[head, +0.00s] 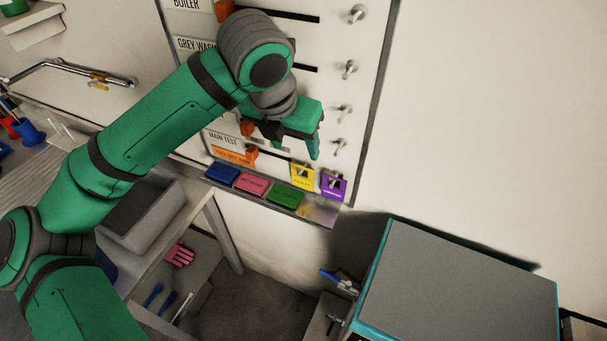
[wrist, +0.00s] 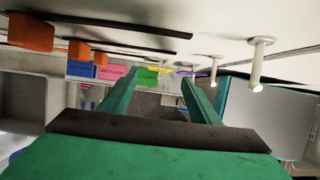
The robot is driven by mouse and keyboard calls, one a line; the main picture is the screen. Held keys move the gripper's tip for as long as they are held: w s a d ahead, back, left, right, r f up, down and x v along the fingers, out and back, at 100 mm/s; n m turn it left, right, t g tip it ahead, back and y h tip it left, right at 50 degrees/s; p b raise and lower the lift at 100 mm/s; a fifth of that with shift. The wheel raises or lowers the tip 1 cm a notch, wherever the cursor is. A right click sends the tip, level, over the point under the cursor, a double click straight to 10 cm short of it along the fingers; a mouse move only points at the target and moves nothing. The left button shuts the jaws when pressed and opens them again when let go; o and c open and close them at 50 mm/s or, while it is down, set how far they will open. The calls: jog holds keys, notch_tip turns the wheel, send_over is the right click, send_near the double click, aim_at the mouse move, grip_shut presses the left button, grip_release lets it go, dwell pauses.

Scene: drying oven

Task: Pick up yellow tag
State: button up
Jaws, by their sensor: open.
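The yellow tag (head: 302,177) is at the lower edge of the wall board, between the green tag (head: 286,195) and the purple tag (head: 334,185). A yellow strip of it also shows in the wrist view (wrist: 158,69), seen between my fingers and beyond them. My gripper (head: 300,142) is in front of the board, above the row of tags and apart from the yellow tag. Its two green fingers stand open with nothing between them, as the wrist view also shows (wrist: 160,80).
Blue (head: 222,173) and pink (head: 252,183) tags lie left of the green one. Metal pegs (head: 341,147) stick out along the board's right side, and orange sliders (head: 251,154) sit at its left. A grey-topped box (head: 460,285) stands at lower right.

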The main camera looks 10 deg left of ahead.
aim_at(302, 167)
jog(key=x, duration=0.4)
jog(key=shift+f, duration=0.1)
jog(key=shift+s+x, duration=0.2)
jog(key=shift+x, duration=1.15)
jog(key=shift+s+x, duration=0.2)
jog(key=shift+x, duration=1.1)
jog(key=shift+f, duration=0.2)
jog(key=c, duration=1.1)
jog(key=shift+o, duration=0.2)
jog(key=shift+r, duration=0.1)
